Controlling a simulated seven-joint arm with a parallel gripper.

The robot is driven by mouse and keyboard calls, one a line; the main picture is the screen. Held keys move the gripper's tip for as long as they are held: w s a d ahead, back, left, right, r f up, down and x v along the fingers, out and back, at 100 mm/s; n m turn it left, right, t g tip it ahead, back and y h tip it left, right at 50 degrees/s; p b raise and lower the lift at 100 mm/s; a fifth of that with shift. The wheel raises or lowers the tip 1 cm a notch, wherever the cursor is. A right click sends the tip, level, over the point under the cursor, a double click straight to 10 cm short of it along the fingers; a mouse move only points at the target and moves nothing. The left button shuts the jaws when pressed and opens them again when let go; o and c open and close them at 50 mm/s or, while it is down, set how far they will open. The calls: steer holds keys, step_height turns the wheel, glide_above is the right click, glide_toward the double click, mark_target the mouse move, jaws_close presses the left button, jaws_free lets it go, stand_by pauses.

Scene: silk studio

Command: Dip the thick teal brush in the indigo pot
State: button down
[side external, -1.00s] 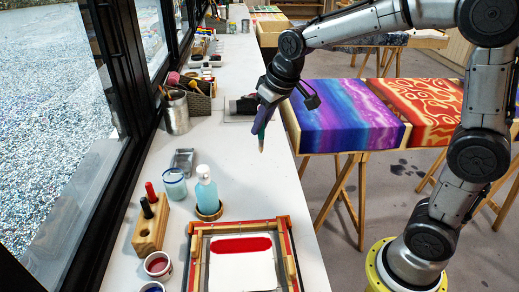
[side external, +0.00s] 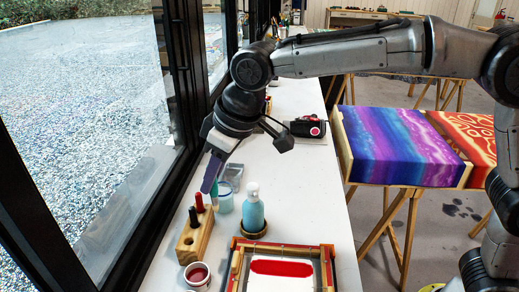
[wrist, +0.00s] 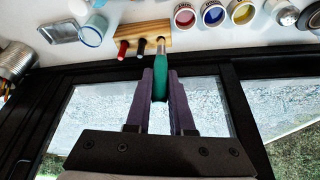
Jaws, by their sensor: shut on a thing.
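My gripper (side external: 209,182) is shut on the thick teal brush (wrist: 160,83), and a bit of teal shows by the fingers in the side view (side external: 214,190). The brush's metal end points at the wooden block in the wrist view; whether they touch, I cannot tell. The indigo pot (wrist: 214,13) is a white-rimmed cup of blue paint, between the red pot (wrist: 184,16) and the yellow pot (wrist: 243,12). It is up and right of the brush end, which is apart from it in the wrist view.
The wooden block (side external: 194,240) holds a red-handled and a black-handled tool. A glass jar (side external: 225,200) and a blue pump bottle (side external: 252,210) stand beyond it. The framed screen (side external: 240,262) with red paint lies to the right. The window runs along the left.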

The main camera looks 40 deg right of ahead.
steer(key=s+a+f+n, duration=0.1)
steer(key=s+a+n, duration=0.3)
steer(key=a, duration=0.8)
steer(key=shift+m+g+y, duration=0.4)
steer(key=shift+m, duration=0.3)
steer(key=shift+s+d+f, duration=0.1)
steer(key=shift+s+f, duration=0.1)
steer(key=shift+f, duration=2.55)
steer(key=shift+s+d+f, duration=0.1)
steer(key=shift+s+f, duration=0.05)
steer(key=shift+f, duration=2.55)
steer(key=shift+s+f, duration=0.2)
steer(key=shift+f, duration=2.55)
step_height(320, 180, up, 7)
steer(key=shift+f, duration=0.2)
steer(key=shift+f, duration=0.1)
